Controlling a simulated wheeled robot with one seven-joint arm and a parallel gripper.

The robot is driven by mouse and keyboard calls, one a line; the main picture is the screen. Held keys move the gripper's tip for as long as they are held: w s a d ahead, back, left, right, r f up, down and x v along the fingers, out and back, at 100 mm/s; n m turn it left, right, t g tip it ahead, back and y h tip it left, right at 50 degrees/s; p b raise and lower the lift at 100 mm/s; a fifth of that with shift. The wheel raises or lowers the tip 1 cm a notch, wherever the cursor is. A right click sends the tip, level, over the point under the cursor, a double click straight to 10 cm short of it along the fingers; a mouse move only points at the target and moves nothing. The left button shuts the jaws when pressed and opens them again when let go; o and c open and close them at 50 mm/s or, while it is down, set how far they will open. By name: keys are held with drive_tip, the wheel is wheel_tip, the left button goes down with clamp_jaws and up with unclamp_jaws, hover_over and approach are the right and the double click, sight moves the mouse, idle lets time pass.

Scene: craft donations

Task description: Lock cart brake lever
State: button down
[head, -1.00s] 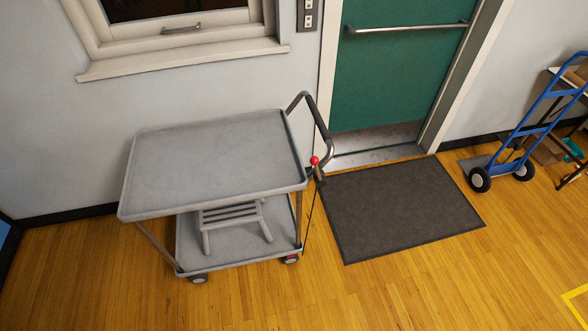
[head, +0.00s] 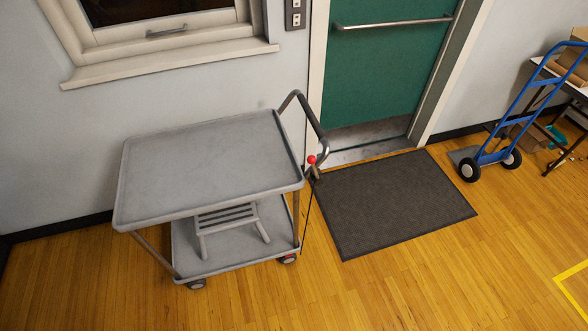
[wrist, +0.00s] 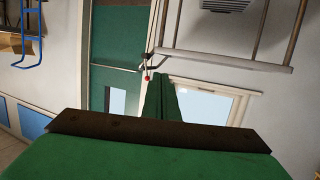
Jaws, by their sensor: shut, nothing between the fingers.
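The grey cart (head: 210,165) stands by the wall in the head view. Its brake lever (head: 309,205) is a thin dark rod at the cart's right end, topped by a red knob (head: 311,160) just below the bent push handle (head: 303,110). The rod looks nearly upright. In the wrist view, which is upside down, the red knob (wrist: 148,78) shows near the cart's tray edge (wrist: 225,60). My gripper (wrist: 162,78) is dark green, shut and empty. Its tips appear close to the knob in that picture; I cannot tell whether they touch. My gripper is outside the head view.
A step stool (head: 228,218) sits on the cart's lower shelf. A dark mat (head: 395,203) lies right of the cart before the green door (head: 385,65). A blue hand truck (head: 515,120) stands at right. The wooden floor in front is clear.

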drive_tip(key=w+a+f+n+t, duration=0.1)
drive_tip(key=w+a+f+n, duration=0.1)
drive_tip(key=w+n, duration=0.45)
drive_tip(key=w+a+f+n, duration=0.1)
drive_tip(key=w+a+n, duration=0.15)
drive_tip(key=w, duration=0.75)
drive_tip(key=w+r+n+t+h, duration=0.1)
drive_tip(key=w+r+n, duration=0.2)
drive_tip(key=w, duration=0.6)
drive_tip(key=w+r+n+t+h, duration=0.1)
drive_tip(key=w+r+n, duration=0.3)
drive_tip(key=w, duration=0.6)
drive_tip(key=n, duration=0.2)
drive_tip(key=shift+d+r+n, duration=0.25)
drive_tip(key=shift+n, duration=0.15)
drive_tip(key=shift+w, duration=0.15)
